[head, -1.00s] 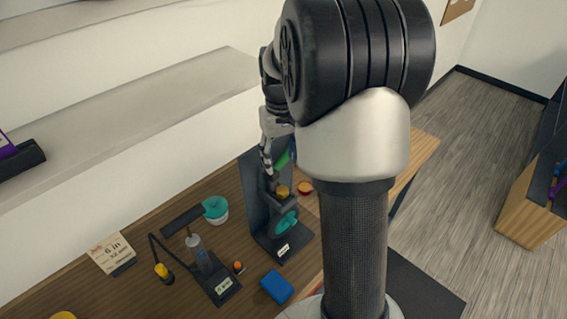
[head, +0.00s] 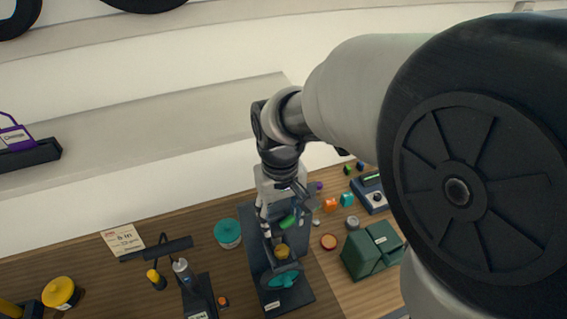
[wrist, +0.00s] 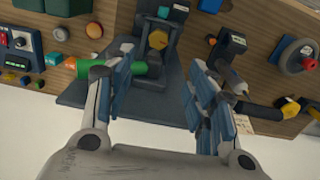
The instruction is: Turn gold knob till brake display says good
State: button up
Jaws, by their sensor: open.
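The gold knob (head: 281,251) sits on a dark upright stand (head: 252,243) that also carries a teal wheel (head: 284,279). In the wrist view the knob (wrist: 157,40) shows beyond and between the fingertips. My gripper (wrist: 160,64) is open with nothing between its fingers, pointing at the stand; it also shows just above the knob in the head view (head: 276,222). A green cylinder (wrist: 126,68) lies partly behind the left finger. A device with a small green display (wrist: 16,58) is at the left of the wrist view; its text is unreadable, so I cannot tell whether it is the brake display.
A shelf (head: 170,118) runs along the wall above.

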aim_at(282, 250)
notch_tip(282, 250, down, 15)
jog(key=shift+d+r+b, duration=0.1)
jog(key=shift+b, duration=0.55)
jog(key=shift+c, duration=0.3)
jog(key=shift+w, duration=0.1)
jog(key=c, duration=1)
jog(key=shift+m, duration=0.8)
jog(key=o, duration=1.1)
jog(key=shift+c, duration=0.2)
